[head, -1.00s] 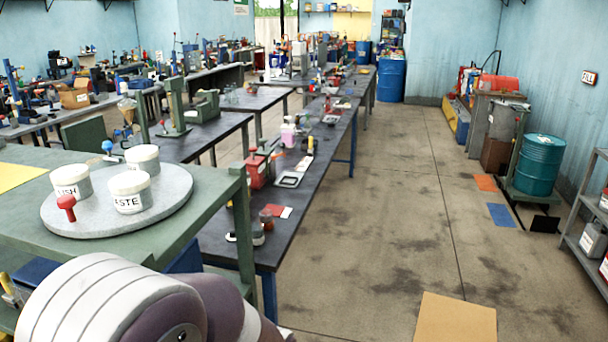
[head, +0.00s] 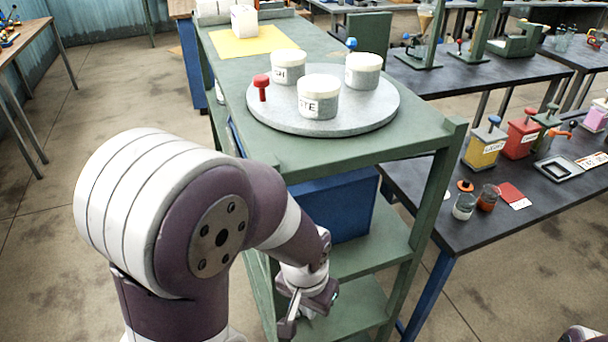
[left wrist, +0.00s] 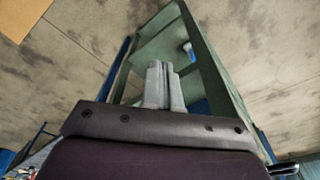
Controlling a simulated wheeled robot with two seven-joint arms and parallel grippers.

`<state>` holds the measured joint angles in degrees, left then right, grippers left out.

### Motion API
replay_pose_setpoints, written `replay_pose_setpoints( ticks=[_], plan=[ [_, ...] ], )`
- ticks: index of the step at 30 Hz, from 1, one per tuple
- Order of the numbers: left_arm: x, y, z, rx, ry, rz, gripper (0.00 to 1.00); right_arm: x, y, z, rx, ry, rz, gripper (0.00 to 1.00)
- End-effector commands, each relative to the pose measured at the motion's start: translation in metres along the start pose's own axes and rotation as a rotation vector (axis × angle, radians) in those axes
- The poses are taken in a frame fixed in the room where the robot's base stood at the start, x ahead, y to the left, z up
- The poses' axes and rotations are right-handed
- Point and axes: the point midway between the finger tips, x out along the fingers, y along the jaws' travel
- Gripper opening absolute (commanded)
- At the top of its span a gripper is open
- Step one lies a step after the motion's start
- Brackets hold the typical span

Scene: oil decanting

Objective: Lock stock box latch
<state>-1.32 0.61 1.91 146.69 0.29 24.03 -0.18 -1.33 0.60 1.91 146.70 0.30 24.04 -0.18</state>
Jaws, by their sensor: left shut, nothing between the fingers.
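A blue box (head: 335,208), which I take for the stock box, sits on the middle shelf of the green rack (head: 330,165). My left arm covers part of it in the head view, and I cannot make out a latch. My left gripper (head: 292,318) is low in front of the rack, below and left of the box's visible face. In the left wrist view its grey fingers (left wrist: 164,85) are together and empty, with green shelving beyond them. I cannot tell whether they touch anything. My right gripper is not in view.
A round grey turntable (head: 375,113) on the rack top carries white tubs (head: 318,98) and a red-knobbed piece (head: 261,87). An empty-looking lower shelf (head: 350,308) is below the box. A dark workbench (head: 480,215) stands close on the right.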

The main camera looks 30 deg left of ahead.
Motion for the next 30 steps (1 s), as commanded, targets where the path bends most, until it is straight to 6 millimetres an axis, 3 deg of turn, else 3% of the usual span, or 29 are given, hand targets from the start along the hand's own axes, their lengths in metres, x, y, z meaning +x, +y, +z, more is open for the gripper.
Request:
replay_pose_setpoints(
  ticks=[5,8,11,12,15,17,19,20,21,24,27,30],
  plan=[
    [0.003,0.002,-0.004,-0.022,0.018,0.005,0.00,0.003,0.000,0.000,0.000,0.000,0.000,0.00],
    [0.017,0.017,-0.041,-0.214,0.162,0.057,0.00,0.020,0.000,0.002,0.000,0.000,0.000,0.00],
    [0.027,0.045,-0.125,-0.713,0.487,0.254,0.00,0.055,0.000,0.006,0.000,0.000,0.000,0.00],
    [0.021,0.052,-0.164,-0.991,0.646,0.402,0.00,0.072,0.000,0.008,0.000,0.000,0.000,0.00],
    [-0.011,0.044,-0.223,-1.661,0.985,0.884,0.00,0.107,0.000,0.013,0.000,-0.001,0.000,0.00],
    [-0.028,0.030,-0.228,-1.975,1.146,1.215,0.00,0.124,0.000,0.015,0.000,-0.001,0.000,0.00],
    [-0.043,0.015,-0.213,-2.219,1.306,1.604,0.00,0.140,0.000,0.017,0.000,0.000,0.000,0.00],
    [-0.047,0.009,-0.203,2.213,-1.326,-1.709,0.00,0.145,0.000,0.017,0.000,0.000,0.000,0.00],
    [-0.051,0.005,-0.189,2.024,-1.250,-1.696,0.00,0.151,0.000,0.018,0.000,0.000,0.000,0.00],
    [-0.058,-0.001,-0.159,1.700,-1.143,-1.676,0.00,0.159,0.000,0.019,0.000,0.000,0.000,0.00],
    [-0.062,-0.002,-0.144,1.562,-1.108,-1.668,0.00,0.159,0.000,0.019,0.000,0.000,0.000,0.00],
    [-0.065,-0.003,-0.142,1.537,-1.102,-1.666,0.00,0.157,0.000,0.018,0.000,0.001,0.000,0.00]
  ],
)
